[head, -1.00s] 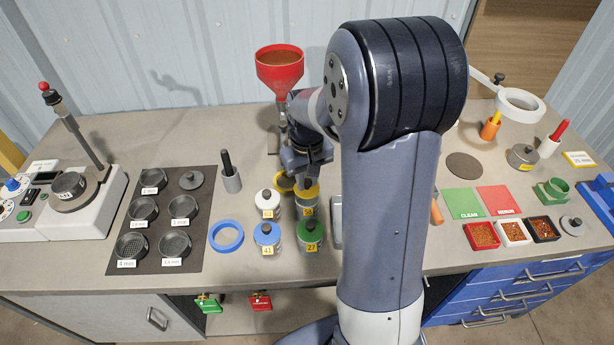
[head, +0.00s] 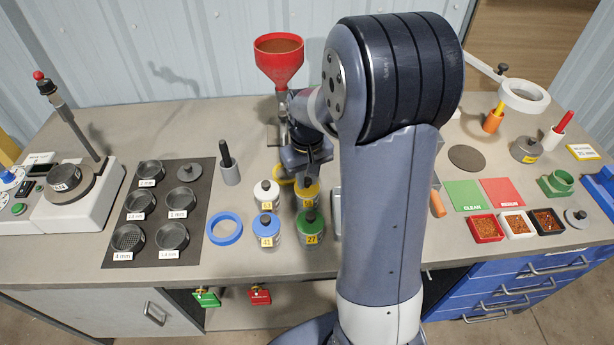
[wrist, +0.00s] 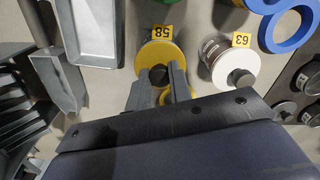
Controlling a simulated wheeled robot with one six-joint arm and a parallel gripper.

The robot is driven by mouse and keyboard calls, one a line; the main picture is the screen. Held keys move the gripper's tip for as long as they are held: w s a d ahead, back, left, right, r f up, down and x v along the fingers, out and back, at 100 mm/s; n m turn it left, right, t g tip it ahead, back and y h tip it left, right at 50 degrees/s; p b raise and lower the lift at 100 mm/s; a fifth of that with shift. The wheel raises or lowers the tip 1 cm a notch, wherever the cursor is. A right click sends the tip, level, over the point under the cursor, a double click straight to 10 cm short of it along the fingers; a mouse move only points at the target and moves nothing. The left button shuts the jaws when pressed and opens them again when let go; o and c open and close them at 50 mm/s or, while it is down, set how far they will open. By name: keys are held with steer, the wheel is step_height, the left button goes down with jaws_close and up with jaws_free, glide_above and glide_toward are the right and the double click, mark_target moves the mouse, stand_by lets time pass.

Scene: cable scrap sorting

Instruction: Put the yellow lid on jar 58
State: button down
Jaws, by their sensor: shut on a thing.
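The yellow lid (head: 307,190) is at the mouth of jar 58 (head: 308,204), level and lined up with it. I cannot tell for certain whether it is fully seated. In the wrist view, the yellow lid (wrist: 150,56) covers the jar, with the 58 label (wrist: 161,32) at its edge. My gripper (wrist: 160,78) points down and is shut on the lid's dark knob. In the head view my gripper (head: 308,172) is partly hidden by my arm.
White-lidded jar 63 (head: 266,193) stands close on the left, with blue jar 41 (head: 267,229) and green jar 27 (head: 310,226) in front. A yellow ring (head: 284,181) lies behind. A blue ring (head: 225,229) lies left; a red funnel (head: 279,62) stands at the back.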

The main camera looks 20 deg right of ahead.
mark_target(307, 180)
steer(key=c, duration=1.2)
jaws_free()
steer(key=shift+r, duration=0.1)
step_height(307, 180, up, 11)
steer(key=shift+f+b, duration=0.2)
steer(key=shift+b, duration=0.2)
step_height(307, 180, down, 11)
steer(key=shift+s+r+p, duration=0.1)
steer(key=shift+r+p, duration=0.05)
steer(key=shift+p, duration=0.3)
steer(key=shift+r+p, duration=0.7)
steer(key=shift+r, duration=0.25)
steer(key=shift+r+p, duration=0.35)
steer(key=shift+r, duration=0.15)
